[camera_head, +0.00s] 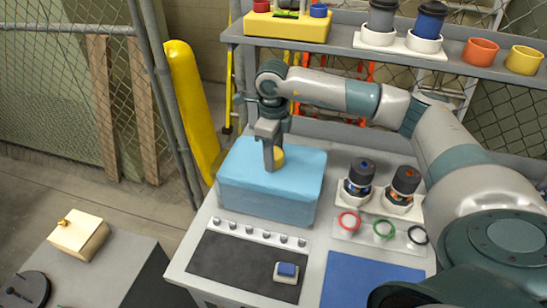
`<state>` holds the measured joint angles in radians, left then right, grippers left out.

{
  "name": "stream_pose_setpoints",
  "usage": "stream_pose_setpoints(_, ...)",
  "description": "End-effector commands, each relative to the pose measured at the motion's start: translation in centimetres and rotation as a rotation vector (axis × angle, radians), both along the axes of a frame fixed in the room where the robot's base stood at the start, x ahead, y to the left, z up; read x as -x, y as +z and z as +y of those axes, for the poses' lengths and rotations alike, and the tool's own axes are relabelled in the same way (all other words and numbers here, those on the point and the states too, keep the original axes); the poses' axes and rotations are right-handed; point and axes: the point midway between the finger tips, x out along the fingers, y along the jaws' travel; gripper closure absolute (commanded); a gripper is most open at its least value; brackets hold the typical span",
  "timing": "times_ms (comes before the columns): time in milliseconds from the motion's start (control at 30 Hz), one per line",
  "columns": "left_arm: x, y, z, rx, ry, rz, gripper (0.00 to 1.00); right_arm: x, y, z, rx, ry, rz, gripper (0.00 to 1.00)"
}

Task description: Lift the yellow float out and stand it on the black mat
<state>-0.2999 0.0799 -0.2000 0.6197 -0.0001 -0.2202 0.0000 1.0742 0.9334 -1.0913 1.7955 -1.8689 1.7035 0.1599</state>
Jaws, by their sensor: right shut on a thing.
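The light blue tank (262,205) stands on the grey workbench near the middle of the view. My right gripper (273,160) points down at the tank's top, its fingers shut on the yellow float (280,157). Only a small rounded yellow part of the float shows beside the fingers; the fingers and the water surface hide the rest. The black mat (225,262) lies on the bench in front of the tank. My left gripper is not in view.
A blue block on a white base (287,272) sits on the mat's right end. A row of small grey knobs (262,236) lies between tank and mat. Two dark cylinders (360,175) (404,183), coloured rings (383,228) and a blue mat (365,283) are to the right. The mat's left part is clear.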

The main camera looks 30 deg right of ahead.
Motion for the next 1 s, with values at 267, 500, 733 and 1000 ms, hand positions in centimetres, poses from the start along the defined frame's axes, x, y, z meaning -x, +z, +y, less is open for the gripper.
stream_pose_setpoints(267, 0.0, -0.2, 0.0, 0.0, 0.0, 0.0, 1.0, 0.0, 0.2, 0.0, 0.0, 0.0, -0.001, 0.76)
stream_pose_setpoints(500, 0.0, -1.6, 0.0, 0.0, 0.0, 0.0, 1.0, -0.1, 2.0, 0.0, -0.001, 0.001, -0.004, 0.76)
stream_pose_setpoints(733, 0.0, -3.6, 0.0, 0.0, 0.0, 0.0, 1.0, 2.1, 4.9, -0.5, 0.001, 0.002, -0.004, 0.76)
stream_pose_setpoints(1000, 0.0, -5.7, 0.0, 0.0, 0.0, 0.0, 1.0, 7.2, 8.0, -1.3, 0.003, 0.002, -0.004, 0.76)
